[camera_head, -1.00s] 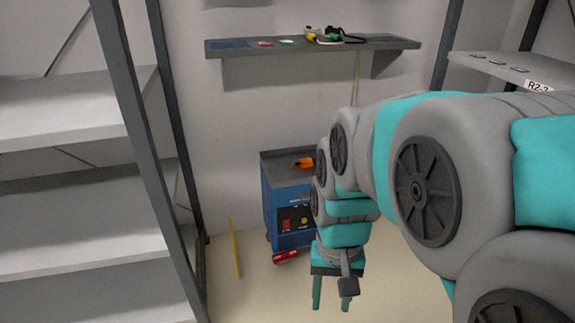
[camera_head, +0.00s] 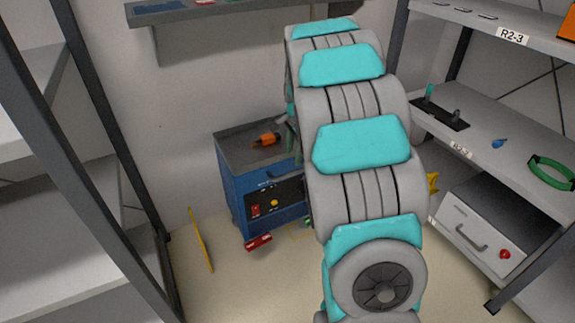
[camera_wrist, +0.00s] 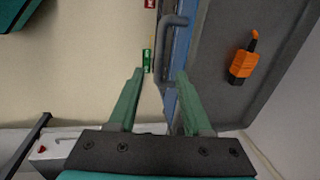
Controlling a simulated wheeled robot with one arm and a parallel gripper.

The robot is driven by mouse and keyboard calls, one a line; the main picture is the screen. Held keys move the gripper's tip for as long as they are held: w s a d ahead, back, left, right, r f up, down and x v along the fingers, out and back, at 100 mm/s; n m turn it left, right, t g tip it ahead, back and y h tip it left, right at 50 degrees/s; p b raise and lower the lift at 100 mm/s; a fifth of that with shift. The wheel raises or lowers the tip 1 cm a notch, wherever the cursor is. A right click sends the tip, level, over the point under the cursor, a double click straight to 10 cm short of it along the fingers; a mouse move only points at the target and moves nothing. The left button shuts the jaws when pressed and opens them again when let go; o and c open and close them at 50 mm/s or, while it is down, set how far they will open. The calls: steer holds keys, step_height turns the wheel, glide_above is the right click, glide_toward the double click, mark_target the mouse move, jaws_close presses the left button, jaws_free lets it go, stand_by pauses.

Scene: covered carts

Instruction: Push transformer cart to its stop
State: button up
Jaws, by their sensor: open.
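The transformer cart is a blue box with a dark grey top (camera_head: 240,152). It stands against the back wall in the head view, its right side hidden behind my arm. Its front has a dark panel with a red switch and a yellow knob. In the wrist view its grey top (camera_wrist: 215,85) fills the right half, and its grey bar handle (camera_wrist: 164,40) runs along the blue front. My gripper (camera_wrist: 160,71) is open, with green fingers on either side of the handle's near part. I cannot tell whether they touch it. My arm hides the gripper in the head view.
An orange tool (camera_head: 266,139) lies on the cart top. A red object (camera_head: 258,242) is on the floor at the cart's foot, and a yellow strip (camera_head: 201,240) is to its left. Shelf racks stand on both sides; a white box (camera_head: 480,230) is at right.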

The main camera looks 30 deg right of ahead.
mark_target(291, 173)
steer(key=shift+w+f, duration=0.25)
steer(key=shift+f, duration=1.05)
steer(key=shift+w+f, duration=0.25)
steer(key=shift+f, duration=1.05)
steer(key=shift+w+f, duration=0.25)
steer(key=shift+f, duration=1.05)
steer(key=shift+c, duration=0.4)
jaws_close()
